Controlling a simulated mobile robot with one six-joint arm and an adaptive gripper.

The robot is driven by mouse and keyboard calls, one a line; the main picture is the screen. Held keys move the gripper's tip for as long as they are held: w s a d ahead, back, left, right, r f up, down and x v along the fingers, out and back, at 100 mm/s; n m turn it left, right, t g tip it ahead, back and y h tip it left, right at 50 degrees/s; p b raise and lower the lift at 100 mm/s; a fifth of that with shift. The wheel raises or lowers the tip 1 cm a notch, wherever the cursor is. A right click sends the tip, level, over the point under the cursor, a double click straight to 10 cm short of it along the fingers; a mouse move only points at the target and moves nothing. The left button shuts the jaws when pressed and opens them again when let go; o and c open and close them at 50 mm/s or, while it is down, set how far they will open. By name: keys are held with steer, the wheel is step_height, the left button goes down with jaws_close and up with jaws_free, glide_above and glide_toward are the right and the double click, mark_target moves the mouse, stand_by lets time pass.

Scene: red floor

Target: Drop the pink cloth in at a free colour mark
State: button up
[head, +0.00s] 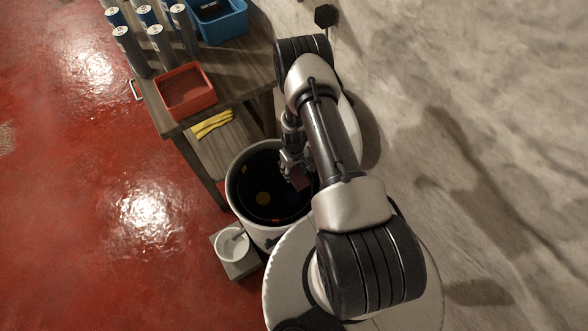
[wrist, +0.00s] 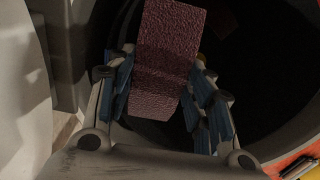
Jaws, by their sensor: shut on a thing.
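My gripper (head: 291,170) is shut on the pink cloth (head: 300,179), over the right part of a round light-rimmed bin (head: 233,170) with a dark inside. In the wrist view, the dull pink, rough cloth (wrist: 168,50) hangs flat between the blue-padded fingers of my gripper (wrist: 160,85). The bin (wrist: 290,140) lies around and beneath it. A dim reddish patch (wrist: 220,19) shows against the dark in the wrist view. My arm covers the bin's right side.
A wooden bench (head: 237,93) beside the bin holds a red tray (head: 187,91), a blue crate (head: 224,27) and several grey cylinders (head: 131,50). Yellow cloths (head: 212,124) lie on its lower shelf. A white bucket (head: 232,244) stands close below the bin. Red floor is open at left.

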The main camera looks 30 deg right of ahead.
steer(key=o, duration=1.2)
step_height(320, 180, up, 12)
stand_by(0.5)
